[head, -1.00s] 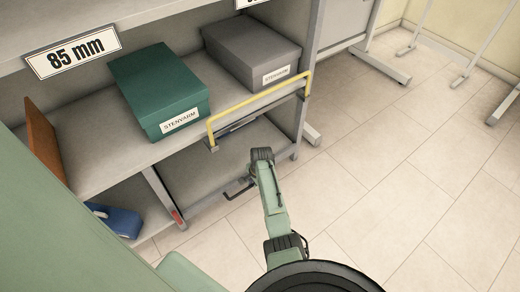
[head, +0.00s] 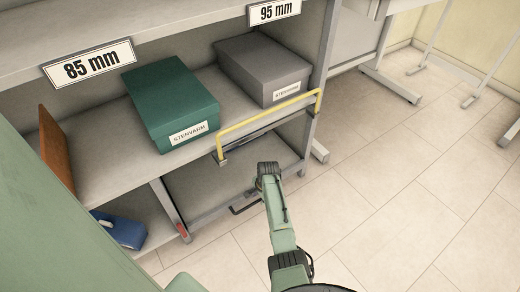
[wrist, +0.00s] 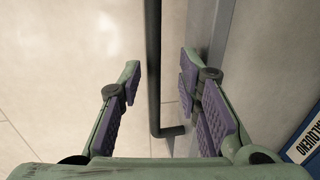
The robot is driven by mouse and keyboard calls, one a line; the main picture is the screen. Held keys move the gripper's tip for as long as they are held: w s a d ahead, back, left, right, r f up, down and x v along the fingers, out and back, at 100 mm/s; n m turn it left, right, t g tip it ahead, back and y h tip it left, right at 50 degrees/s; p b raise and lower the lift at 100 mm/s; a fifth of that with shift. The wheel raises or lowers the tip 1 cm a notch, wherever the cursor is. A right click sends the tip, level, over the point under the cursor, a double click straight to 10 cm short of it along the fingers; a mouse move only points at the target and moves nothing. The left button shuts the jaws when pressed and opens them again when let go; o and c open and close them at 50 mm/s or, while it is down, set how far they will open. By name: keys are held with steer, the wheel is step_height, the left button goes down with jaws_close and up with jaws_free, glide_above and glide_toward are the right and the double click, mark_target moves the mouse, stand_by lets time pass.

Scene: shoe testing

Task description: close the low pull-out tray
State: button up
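The low pull-out tray (head: 208,178) is a grey board at the bottom of the shelf unit, below the boxes. Its dark bar handle (head: 244,206) sticks out from the front edge. In the wrist view the handle (wrist: 153,60) runs lengthwise between the fingers of my gripper (wrist: 160,78), with the grey tray edge (wrist: 218,40) to its right. The purple-padded fingers are apart, one on each side of the bar, with visible gaps. In the head view my green arm reaches down beside the handle, and the fingers are hidden.
A yellow rail (head: 268,112) crosses the shelf front above the tray, before a green box (head: 170,100) and a grey box (head: 262,68). A blue item (head: 120,230) lies low at left. The tiled floor (head: 400,190) at right is clear.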

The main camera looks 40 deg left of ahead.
step_height(320, 180, up, 12)
steer(key=d, duration=0.2)
steer(key=shift+s, duration=0.45)
steer(key=shift+d+f, duration=0.1)
